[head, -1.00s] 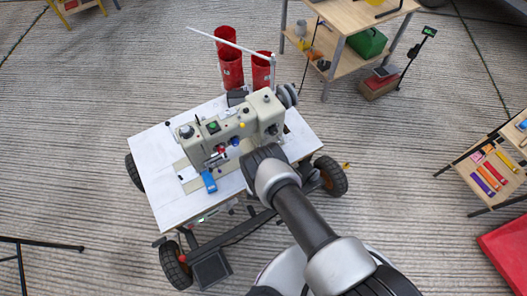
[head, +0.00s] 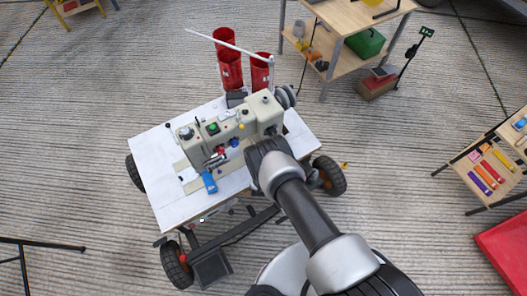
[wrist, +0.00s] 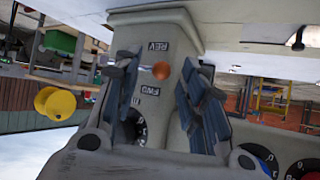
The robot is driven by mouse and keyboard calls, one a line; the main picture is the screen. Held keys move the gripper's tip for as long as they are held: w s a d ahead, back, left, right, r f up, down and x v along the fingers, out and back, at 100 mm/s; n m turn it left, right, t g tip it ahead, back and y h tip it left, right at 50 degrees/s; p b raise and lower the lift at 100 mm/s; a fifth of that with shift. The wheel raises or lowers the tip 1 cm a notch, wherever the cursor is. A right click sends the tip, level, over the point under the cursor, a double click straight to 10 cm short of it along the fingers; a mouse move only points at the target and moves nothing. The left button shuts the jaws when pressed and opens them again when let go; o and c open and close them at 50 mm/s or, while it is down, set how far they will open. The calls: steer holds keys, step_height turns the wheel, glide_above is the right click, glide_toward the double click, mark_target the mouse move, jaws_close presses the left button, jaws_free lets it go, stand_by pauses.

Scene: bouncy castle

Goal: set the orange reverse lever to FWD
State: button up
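The orange reverse lever (wrist: 161,70) shows in the wrist view as a round knob on the sewing machine's pale pillar. The REV label (wrist: 158,47) is above it in that upside-down picture and the FWD label (wrist: 150,90) below it; the knob appears between them. My gripper (wrist: 160,65) is open, with one blue-padded finger on each side of the knob and visible gaps to both. In the head view, the sewing machine (head: 215,150) stands on a white table, and my gripper (head: 262,152) is at its near right end. My arm hides the lever there.
The white table (head: 165,185) stands on a wheeled frame. Red cylinders (head: 231,70) stand behind the machine. A yellow spool-like part (wrist: 52,103) and dark dials (wrist: 262,158) show in the wrist view. Wooden shelves (head: 350,30) stand farther back.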

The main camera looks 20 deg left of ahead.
steer(key=v, duration=1.2)
steer(key=shift+r, duration=0.1)
steer(key=shift+c, duration=0.3)
